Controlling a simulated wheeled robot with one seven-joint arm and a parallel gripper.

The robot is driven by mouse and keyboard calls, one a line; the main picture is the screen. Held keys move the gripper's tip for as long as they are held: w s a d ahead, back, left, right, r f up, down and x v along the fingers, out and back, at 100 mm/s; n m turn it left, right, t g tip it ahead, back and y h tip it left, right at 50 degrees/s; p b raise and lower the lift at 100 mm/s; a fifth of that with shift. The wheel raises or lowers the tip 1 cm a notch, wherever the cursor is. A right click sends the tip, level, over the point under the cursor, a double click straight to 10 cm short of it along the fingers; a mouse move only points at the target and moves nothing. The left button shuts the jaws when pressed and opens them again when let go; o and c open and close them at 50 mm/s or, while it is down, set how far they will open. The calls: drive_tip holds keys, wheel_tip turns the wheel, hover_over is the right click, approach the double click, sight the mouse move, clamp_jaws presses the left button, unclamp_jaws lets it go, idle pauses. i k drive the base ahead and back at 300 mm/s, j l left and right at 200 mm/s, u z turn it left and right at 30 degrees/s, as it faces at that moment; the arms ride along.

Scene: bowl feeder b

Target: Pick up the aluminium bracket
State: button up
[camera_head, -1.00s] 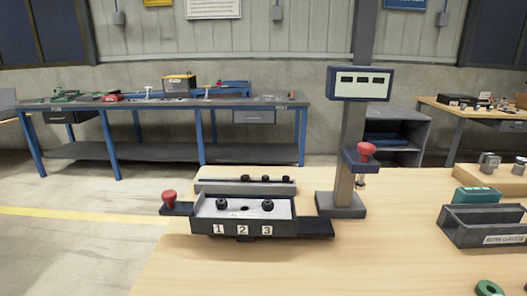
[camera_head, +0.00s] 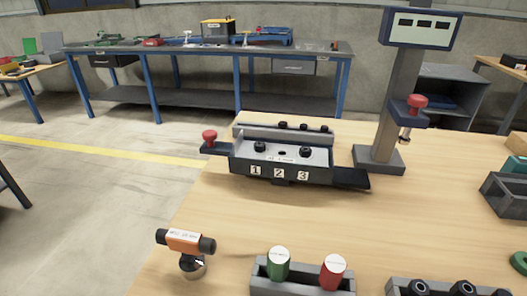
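I cannot pick out the aluminium bracket for certain. A pale grey metal plate (camera_head: 283,152) lies in a dark fixture (camera_head: 275,178) on the wooden table; it has a small label and black knobs or bolts on it. The fixture is marked 1, 2, 3 on its front and has a red knob (camera_head: 209,136) at its left. My gripper is not in view.
A column with a display (camera_head: 420,28) and a red knob (camera_head: 417,101) stands right of the fixture. In front are an orange-black tool (camera_head: 185,241), a holder (camera_head: 302,288) with green and red cylinders, and a tray (camera_head: 395,288) of black parts. Mid-table is clear.

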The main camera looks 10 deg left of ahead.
sight(242, 148)
drive_tip(key=j+z, duration=0.2)
drive_tip(key=j, duration=0.45)
drive_tip(key=j+z, duration=0.2)
drive_tip(key=j, duration=0.45)
drive_tip(key=k+j+z, duration=0.2)
drive_tip(key=j, duration=0.4)
drive_tip(key=i+j, duration=0.05)
drive_tip(key=i, duration=0.05)
